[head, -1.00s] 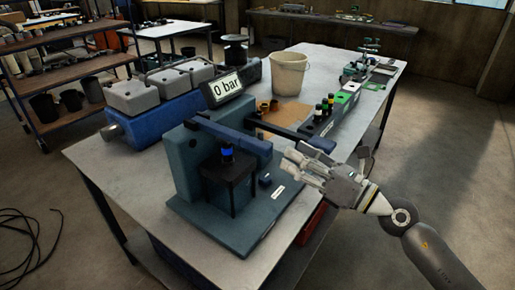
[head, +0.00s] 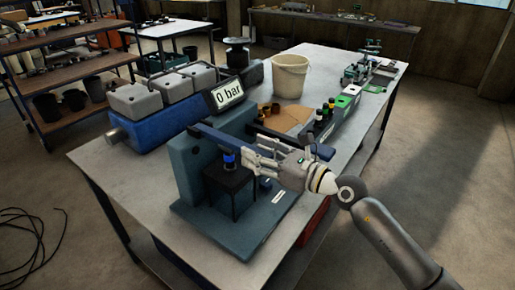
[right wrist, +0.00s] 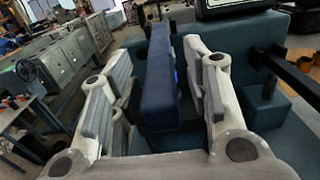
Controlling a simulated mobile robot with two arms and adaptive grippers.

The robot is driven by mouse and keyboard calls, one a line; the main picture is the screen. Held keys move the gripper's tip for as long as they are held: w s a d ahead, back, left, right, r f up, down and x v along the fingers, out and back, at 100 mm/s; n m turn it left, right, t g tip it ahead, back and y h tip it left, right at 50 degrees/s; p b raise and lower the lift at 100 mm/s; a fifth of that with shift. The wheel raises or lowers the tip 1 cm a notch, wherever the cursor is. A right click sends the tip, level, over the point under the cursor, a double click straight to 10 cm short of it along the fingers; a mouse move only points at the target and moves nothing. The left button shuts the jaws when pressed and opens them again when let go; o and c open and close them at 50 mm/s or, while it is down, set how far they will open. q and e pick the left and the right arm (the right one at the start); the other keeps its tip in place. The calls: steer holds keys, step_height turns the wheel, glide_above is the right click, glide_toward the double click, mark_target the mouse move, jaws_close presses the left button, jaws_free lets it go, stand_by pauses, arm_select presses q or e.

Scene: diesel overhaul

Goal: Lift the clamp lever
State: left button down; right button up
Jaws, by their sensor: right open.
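The clamp lever (head: 222,138) is a dark blue bar on the teal test stand (head: 190,165). It runs roughly level above a black block that holds an injector with a blue band (head: 229,160). My right gripper (head: 256,157) is open at the lever's near right end. In the right wrist view the blue lever (right wrist: 157,85) runs between the two spread fingers of the gripper (right wrist: 155,70), with gaps on both sides. The gripper hides part of the lever's end in the head view. My left gripper is not in view.
A gauge reading 0 bar (head: 228,94) stands behind the lever. A black bar (right wrist: 292,72) passes to the right of the fingers in the wrist view. A bucket (head: 290,77), a blue engine block (head: 160,123) and a rack of bottles share the bench (head: 105,165).

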steer(key=shift+w+a, duration=0.15)
steer(key=shift+a, duration=0.05)
steer(key=shift+c, duration=0.2)
jaws_close()
steer(key=shift+r, duration=0.1)
